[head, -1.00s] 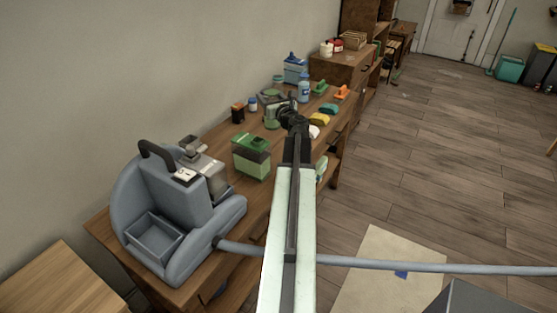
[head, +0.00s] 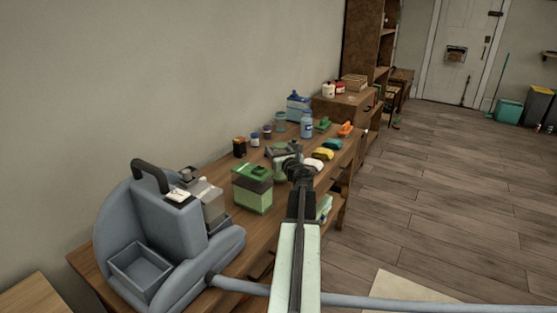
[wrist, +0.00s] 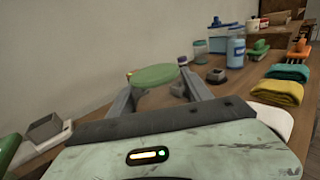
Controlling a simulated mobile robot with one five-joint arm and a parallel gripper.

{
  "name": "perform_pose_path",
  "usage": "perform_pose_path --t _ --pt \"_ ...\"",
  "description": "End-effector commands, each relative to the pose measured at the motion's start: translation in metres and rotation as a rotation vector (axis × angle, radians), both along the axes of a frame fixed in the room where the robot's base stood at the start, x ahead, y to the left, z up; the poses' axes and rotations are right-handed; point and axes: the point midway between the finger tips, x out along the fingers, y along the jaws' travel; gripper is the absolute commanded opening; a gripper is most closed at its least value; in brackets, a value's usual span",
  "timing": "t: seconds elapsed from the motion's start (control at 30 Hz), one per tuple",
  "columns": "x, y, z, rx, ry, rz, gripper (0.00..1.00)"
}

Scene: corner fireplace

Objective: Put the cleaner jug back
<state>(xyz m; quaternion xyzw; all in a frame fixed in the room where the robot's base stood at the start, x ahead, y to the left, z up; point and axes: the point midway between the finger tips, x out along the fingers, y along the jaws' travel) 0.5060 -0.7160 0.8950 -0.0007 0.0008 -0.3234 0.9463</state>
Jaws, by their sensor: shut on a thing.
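A jug with a round green lid and pale green body, which I take to be the cleaner jug (head: 284,161), is between my gripper's fingers. My gripper (head: 292,157) is shut on it over the wooden workbench (head: 240,268). In the wrist view, the jug's green lid (wrist: 155,76) shows between the two grey fingers of my gripper (wrist: 157,90). Its lower body is hidden there by my gripper. I cannot tell whether its base touches the bench.
A green-lidded box (head: 252,190) and a grey-blue machine (head: 180,225) stand nearer on the bench. Small jars (head: 254,138), a blue bottle (head: 307,123), a blue-topped container (head: 297,107) and folded cloths (head: 323,154) are around the jug.

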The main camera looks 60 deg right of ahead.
Motion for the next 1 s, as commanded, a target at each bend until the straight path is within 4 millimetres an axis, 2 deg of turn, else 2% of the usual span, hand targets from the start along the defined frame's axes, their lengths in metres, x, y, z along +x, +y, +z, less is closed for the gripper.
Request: perform_pose_path --t 0.03,0.27,0.4,0.43,0.5,0.87,1.0 --pt "0.000 0.000 -0.016 0.000 0.000 0.000 0.00" --pt "0.000 0.000 -0.012 0.000 0.000 -0.001 0.00" --pt "-0.001 0.000 -0.017 0.000 0.000 -0.001 0.00" --pt "-0.001 0.000 -0.017 0.000 0.000 -0.001 0.60" --pt "-0.001 0.000 -0.015 0.000 0.000 -0.001 0.79" --pt "-0.001 -0.001 -0.010 0.000 0.000 -0.002 0.79" --pt "-0.021 0.016 -0.012 0.000 0.000 -0.003 0.79"
